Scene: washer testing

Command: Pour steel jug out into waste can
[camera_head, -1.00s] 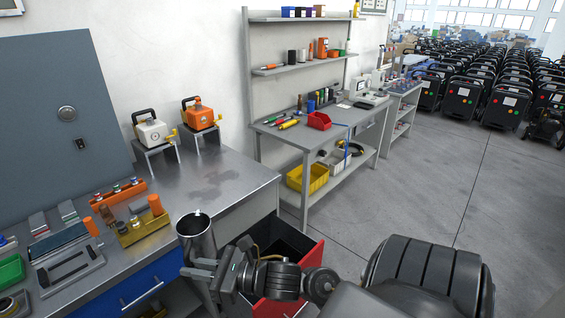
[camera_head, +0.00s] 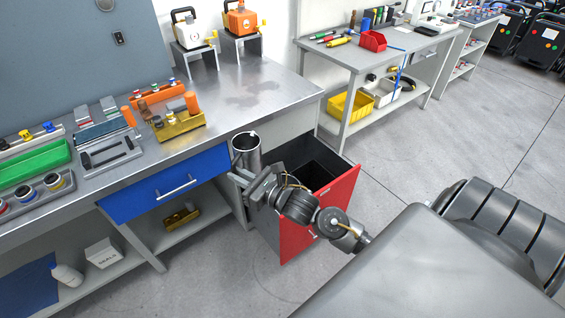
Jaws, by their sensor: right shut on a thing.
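The steel jug (camera_head: 246,153) is a shiny open-topped cylinder, close to upright, beside the front right corner of the steel workbench. My right gripper (camera_head: 244,177) is shut on it from the near side and covers its lower part. To the right of the jug, an open red-fronted drawer (camera_head: 319,217) holds a black bin (camera_head: 318,172), which looks like the waste can; its opening faces up and its inside is dark. The jug is left of that opening, not over it. What is in the jug cannot be seen. My left gripper is out of view.
The steel workbench (camera_head: 225,105) carries trays, a green bin (camera_head: 35,163) and two pump-like units on stands at its back. A blue drawer (camera_head: 165,185) is shut at its front. A second bench (camera_head: 395,45) stands behind right.

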